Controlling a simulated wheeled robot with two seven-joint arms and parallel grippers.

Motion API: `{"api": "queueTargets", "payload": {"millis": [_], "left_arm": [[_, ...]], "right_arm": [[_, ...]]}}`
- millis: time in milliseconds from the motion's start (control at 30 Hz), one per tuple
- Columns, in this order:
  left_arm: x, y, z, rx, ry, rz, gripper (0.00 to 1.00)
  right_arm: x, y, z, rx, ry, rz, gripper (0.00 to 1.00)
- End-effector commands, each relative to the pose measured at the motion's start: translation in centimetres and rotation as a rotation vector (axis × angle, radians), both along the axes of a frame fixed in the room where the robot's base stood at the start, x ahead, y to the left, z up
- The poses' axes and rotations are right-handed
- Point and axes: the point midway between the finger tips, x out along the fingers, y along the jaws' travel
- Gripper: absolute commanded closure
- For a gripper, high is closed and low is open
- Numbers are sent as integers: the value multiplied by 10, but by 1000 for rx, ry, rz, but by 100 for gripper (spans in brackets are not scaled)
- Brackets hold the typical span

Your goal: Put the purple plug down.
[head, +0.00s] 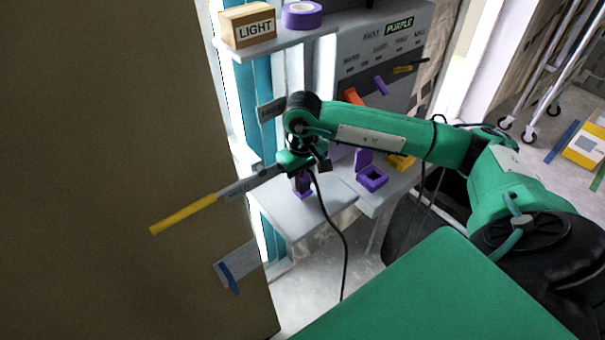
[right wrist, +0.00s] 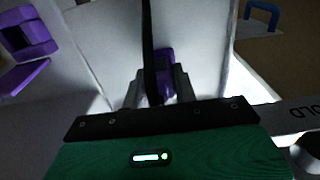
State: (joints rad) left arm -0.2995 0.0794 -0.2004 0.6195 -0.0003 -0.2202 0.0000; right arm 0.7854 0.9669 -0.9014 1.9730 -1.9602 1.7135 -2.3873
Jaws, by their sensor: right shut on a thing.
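The purple plug (head: 304,186) is just under my right gripper (head: 301,173) in the head view, over the pale shelf (head: 280,208). In the right wrist view the purple plug (right wrist: 164,62) is between the two fingers of my right gripper (right wrist: 158,82), which is shut on it. A black cable partly covers it there. Whether the plug's underside touches the shelf cannot be told. My left gripper is not in view.
A purple box with a raised lid (head: 372,178) stands right of the plug, with a yellow piece (head: 400,162) behind. A yellow-handled lever (head: 185,214) sticks out at left from beside the brown panel (head: 110,120). A LIGHT block (head: 250,27) and purple roll (head: 302,15) sit above.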

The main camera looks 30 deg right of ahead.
Motion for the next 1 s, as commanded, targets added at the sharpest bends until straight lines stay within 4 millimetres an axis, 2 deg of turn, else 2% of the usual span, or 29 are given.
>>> {"api": "queueTargets", "payload": {"millis": [267,467,500,567,600,1000], "left_arm": [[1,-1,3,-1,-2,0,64],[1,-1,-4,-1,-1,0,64],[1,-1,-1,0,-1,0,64],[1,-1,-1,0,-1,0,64],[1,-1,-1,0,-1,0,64],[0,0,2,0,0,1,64]], "right_arm": [[1,-1,-2,0,-1,1,100],[1,-1,-7,0,-1,1,100],[1,-1,-5,0,-1,1,64],[1,-1,-5,0,-1,1,52],[1,-1,-5,0,-1,1,50],[2,-1,2,0,-3,1,50]]}}
